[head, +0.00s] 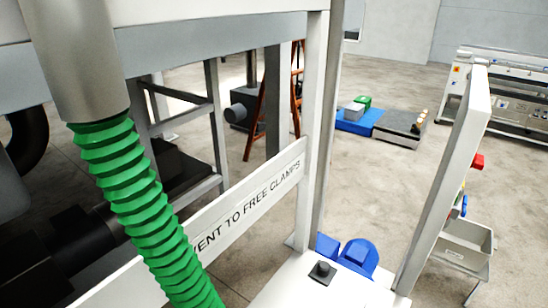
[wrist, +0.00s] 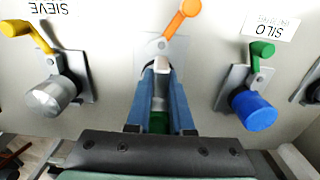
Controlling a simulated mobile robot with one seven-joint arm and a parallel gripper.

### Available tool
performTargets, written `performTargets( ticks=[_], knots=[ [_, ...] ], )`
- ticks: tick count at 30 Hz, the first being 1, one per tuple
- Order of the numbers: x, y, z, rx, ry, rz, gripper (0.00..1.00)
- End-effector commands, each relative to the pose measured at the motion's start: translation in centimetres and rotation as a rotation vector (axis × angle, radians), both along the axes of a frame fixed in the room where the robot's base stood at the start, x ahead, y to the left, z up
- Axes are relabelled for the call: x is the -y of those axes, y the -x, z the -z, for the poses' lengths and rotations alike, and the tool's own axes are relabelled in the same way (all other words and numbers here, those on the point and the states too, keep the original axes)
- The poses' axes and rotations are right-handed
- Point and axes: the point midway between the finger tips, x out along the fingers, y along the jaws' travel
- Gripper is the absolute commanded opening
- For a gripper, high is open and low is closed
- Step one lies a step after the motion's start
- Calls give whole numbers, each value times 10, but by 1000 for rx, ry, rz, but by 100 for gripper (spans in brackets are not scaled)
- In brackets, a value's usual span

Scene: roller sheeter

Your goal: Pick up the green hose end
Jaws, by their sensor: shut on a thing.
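The green ribbed hose (head: 148,205) hangs from a wide grey pipe (head: 80,60) in the head view. It runs down and right out of the bottom edge, so its lower end is hidden there. In the wrist view my gripper (wrist: 160,78) is shut, its two blue-grey fingers close together around a narrow piece. Green (wrist: 158,122) shows between the fingers near their base, with a pale grey part further forward. The fingertips lie just below a port with an orange lever (wrist: 182,18). I cannot tell whether they touch it. My gripper is outside the head view.
In the wrist view, a grey-capped port (wrist: 48,97) with a yellow lever is left under SIEVE. A blue-capped port (wrist: 252,108) with a green lever is right under SILO. In the head view, a labelled rail (head: 250,205) and white posts stand near; open floor lies beyond.

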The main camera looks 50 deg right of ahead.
Motion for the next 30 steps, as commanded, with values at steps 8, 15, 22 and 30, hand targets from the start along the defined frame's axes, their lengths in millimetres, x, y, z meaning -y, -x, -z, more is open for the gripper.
performTargets(
  ticks=[8, 15, 22, 30],
  knots=[
    [0, -3, -2, 8, 1, -2, 0],
    [1, -3, -9, 9, 3, -2, 0],
    [1, -3, -45, 9, 5, -1, 0],
    [1, -2, -89, 6, 4, -1, 0]
  ],
)
